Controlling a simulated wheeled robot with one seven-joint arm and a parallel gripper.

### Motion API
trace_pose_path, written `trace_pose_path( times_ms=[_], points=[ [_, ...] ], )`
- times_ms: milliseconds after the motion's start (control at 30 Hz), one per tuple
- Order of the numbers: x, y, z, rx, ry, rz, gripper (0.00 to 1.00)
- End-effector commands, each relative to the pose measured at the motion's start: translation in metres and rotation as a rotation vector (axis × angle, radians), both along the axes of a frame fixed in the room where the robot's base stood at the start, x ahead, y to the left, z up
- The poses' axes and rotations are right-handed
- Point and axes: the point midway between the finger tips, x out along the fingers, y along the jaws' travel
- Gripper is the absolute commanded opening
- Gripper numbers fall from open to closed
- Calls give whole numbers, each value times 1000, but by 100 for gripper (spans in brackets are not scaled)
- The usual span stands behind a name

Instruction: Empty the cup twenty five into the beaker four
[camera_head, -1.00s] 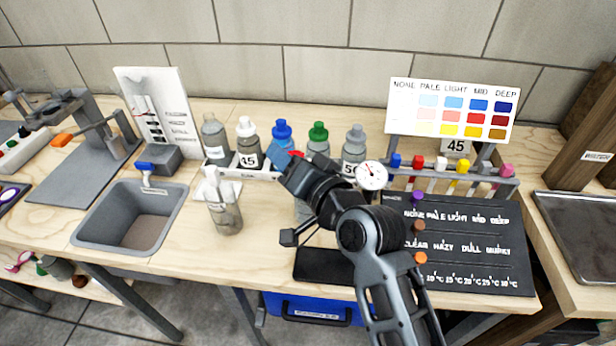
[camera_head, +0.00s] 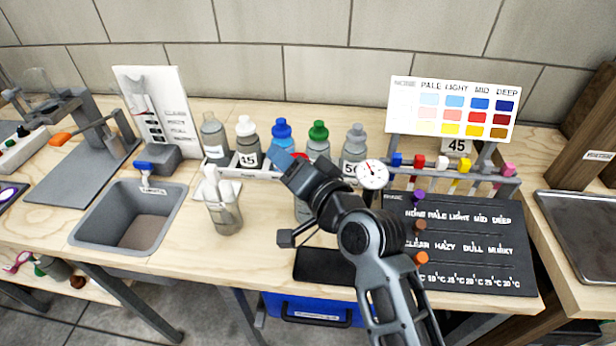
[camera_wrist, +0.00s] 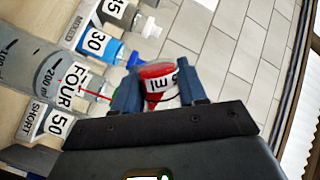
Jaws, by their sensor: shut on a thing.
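My gripper (camera_head: 288,162) is over the middle of the bench, in front of the row of bottles. In the wrist view its two blue fingers (camera_wrist: 158,88) are shut on a small red and white cup (camera_wrist: 156,72). The lettering on the cup is only partly visible, so its number cannot be read. The clear beaker four (camera_wrist: 52,72), with volume marks and a FOUR label, is left of the fingers in the wrist view, apart from the cup. In the head view the beaker is mostly hidden behind my arm. Its contents are hard to tell.
Several capped bottles stand behind, including a blue-capped one (camera_head: 282,132) and a green-capped one (camera_head: 318,138). A glass jar (camera_head: 224,214) with white items stands left, near the sink (camera_head: 130,218). A pen rack (camera_head: 450,172), colour chart (camera_head: 452,108) and black board (camera_head: 465,262) are right.

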Motion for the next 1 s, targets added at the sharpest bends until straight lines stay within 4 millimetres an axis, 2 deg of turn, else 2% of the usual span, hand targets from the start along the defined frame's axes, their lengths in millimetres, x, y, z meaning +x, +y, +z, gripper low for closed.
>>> trace_pose_path(
  times_ms=[1000],
  points=[
    [0,0,2,75,45,-1,12]
  ],
)
